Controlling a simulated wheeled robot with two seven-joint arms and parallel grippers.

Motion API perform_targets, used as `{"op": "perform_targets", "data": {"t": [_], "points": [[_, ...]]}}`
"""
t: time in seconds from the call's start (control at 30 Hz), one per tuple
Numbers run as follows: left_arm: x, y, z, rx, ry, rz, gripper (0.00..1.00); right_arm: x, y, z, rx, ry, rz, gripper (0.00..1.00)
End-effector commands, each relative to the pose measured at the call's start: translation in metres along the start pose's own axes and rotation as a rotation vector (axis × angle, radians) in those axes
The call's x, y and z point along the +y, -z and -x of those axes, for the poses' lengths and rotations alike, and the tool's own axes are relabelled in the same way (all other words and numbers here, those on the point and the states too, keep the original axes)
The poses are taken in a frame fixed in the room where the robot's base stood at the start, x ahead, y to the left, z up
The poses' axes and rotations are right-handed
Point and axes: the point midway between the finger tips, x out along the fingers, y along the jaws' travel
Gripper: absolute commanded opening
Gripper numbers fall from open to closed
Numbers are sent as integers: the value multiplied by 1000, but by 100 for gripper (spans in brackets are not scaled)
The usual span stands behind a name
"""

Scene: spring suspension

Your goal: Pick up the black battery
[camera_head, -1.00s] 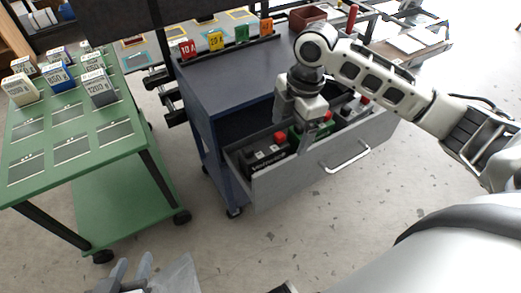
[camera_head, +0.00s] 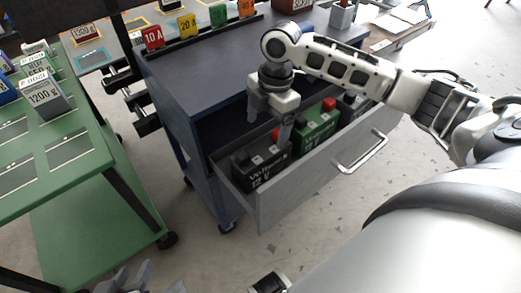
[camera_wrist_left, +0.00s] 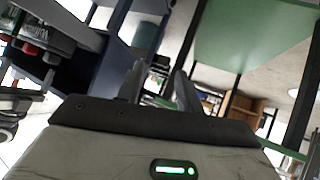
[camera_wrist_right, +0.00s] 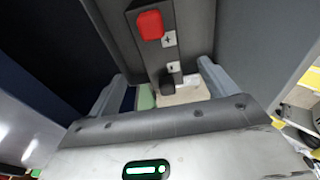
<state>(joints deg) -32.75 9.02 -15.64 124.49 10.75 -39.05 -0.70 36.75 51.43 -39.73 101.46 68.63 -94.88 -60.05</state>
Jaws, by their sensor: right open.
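The black battery (camera_head: 262,167) stands upright in the open drawer at its left end, with a red terminal and white lettering on its front. My right gripper (camera_head: 268,122) is open and points down at the black battery's top, its fingers apart near the top edges; contact is not clear. In the right wrist view the battery's dark top (camera_wrist_right: 150,58) with red and black terminals lies ahead of the open fingers (camera_wrist_right: 158,90). My left gripper (camera_head: 132,274) is empty and open at the bottom left, away from the drawer; its fingers also show apart in the left wrist view (camera_wrist_left: 158,88).
A green battery (camera_head: 316,127) stands to the right in the same drawer (camera_head: 310,187), with another dark battery beyond. The blue cabinet (camera_head: 190,85) carries coloured ampere labels at the back. A green table (camera_head: 95,165) with weight-labelled boxes is at left. The floor in front is clear.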

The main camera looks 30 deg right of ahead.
Motion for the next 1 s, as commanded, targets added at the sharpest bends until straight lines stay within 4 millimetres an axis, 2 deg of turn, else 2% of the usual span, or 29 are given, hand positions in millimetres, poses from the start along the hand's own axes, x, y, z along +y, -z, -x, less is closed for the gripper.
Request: {"op": "perform_targets", "data": {"t": [0.03, 0.2, 0.47, 0.67, 0.8, 1.0], "points": [[-1, -7, -7, -10, -5, -1, 36, 0, 0, -16, 1, 2, -1, 85], [1, -7, -10, 2, -15, -3, 36, 0, 0, -42, 0, 1, -1, 85], [2, -2, -10, 32, -19, -6, 36, 0, 1, -56, 0, 0, -1, 85], [3, 0, -14, 81, -26, -6, 36, -1, 4, -86, 1, 1, 0, 85], [10, 10, -8, 132, -45, -13, 36, -1, 3, -101, 0, 0, -1, 85], [12, 10, -3, 136, -50, -21, 36, -1, 3, -102, -1, -2, -1, 85]]}}
